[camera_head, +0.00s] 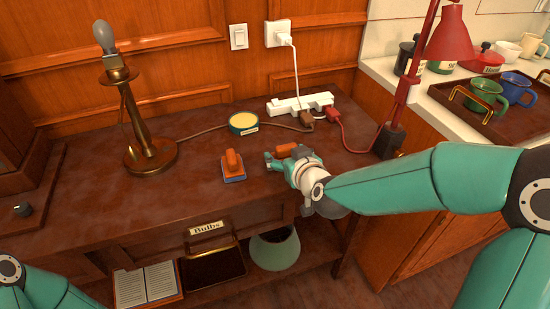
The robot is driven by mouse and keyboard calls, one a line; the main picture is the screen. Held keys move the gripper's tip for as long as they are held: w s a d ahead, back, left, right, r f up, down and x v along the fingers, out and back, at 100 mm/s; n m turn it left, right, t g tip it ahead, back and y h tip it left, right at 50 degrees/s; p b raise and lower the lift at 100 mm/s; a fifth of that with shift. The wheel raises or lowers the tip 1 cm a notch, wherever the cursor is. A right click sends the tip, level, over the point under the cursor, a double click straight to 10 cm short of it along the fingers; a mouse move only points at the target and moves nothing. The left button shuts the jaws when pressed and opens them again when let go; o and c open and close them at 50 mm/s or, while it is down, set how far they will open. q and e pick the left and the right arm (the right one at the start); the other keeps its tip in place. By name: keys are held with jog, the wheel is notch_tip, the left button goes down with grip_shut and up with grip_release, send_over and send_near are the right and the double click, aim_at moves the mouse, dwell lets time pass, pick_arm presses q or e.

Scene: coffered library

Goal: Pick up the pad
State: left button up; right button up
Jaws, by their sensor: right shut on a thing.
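A small block with an orange handle on a blue base (232,167), which looks like a pad, sits on the dark wooden desk left of my right gripper, apart from it. My right gripper (270,162) reaches in from the right, low over the desk, shut on an orange thing (286,150). The gripper hides much of that thing, so I cannot tell its full shape. Part of my left arm shows at the bottom left corner; its gripper is out of view.
A round green tin with a yellow top (243,123) and a white power strip (300,104) lie behind. A brass lamp (148,150) stands left, a red lamp (450,38) right. Cords cross the back. The desk's front left (110,205) is clear.

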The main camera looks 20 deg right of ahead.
aim_at(287, 147)
notch_tip(287, 147, up, 20)
jog(key=p, duration=1.2)
notch_tip(287, 147, down, 13)
jog(key=b, duration=0.8)
jog(key=shift+s, duration=0.1)
jog(key=shift+f+b, duration=1.4)
jog(key=shift+f, duration=2)
jog(key=shift+f, duration=0.2)
jog(key=o, duration=1.2)
jog(key=shift+r, duration=0.1)
